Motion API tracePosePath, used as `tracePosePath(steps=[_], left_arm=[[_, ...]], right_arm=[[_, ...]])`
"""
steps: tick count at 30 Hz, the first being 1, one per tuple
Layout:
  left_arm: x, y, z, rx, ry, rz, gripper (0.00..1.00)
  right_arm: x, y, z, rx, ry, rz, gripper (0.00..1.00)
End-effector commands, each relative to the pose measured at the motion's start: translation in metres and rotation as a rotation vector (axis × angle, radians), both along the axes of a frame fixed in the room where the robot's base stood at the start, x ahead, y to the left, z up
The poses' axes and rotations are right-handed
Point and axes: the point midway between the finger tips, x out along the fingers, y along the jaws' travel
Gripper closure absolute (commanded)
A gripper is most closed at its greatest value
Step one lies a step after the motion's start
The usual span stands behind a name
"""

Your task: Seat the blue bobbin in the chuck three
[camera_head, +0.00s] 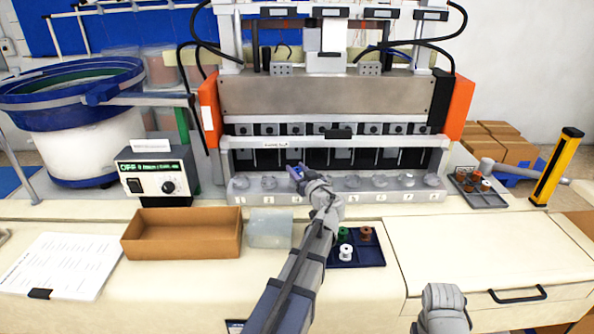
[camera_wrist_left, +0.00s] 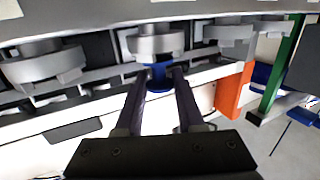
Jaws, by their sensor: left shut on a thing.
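My left gripper (camera_head: 297,173) is shut on the blue bobbin (camera_wrist_left: 158,80) at the row of chucks, left of the machine's middle. In the left wrist view the bobbin is between the dark fingertips (camera_wrist_left: 160,82), right against the edge of a grey round chuck (camera_wrist_left: 155,43). Two more chucks lie between that chuck and the orange end panel, so it is third from that end. I cannot tell whether the bobbin touches the chuck or sits in it. In the head view my gripper hides most of that chuck. Only a grey part of my right arm shows at the bottom right.
A blue tray (camera_head: 369,256) with green, brown and white bobbins lies right of my left arm. A cardboard box (camera_head: 182,234), a clear container (camera_head: 270,229) and a control box (camera_head: 156,183) stand to the left. A dark tray (camera_head: 490,198) lies right.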

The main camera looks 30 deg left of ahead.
Motion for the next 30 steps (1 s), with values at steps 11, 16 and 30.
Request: tracePosePath(steps=[11, 16, 30], left_arm=[[0.0, 0.0, -0.008, 0.0, 0.0, 0.0, 1.0], [0.0, 0.0, -0.011, 0.0, 0.0, 0.0, 1.0], [-0.002, -0.002, -0.01, 0.0, 0.0, -0.001, 0.5]], right_arm=[[0.0, 0.0, -0.008, 0.0, 0.0, 0.0, 0.5], [0.0, 0.0, -0.011, 0.0, 0.0, 0.0, 0.5], [0.0, 0.0, -0.01, 0.0, 0.0, 0.0, 0.5]])
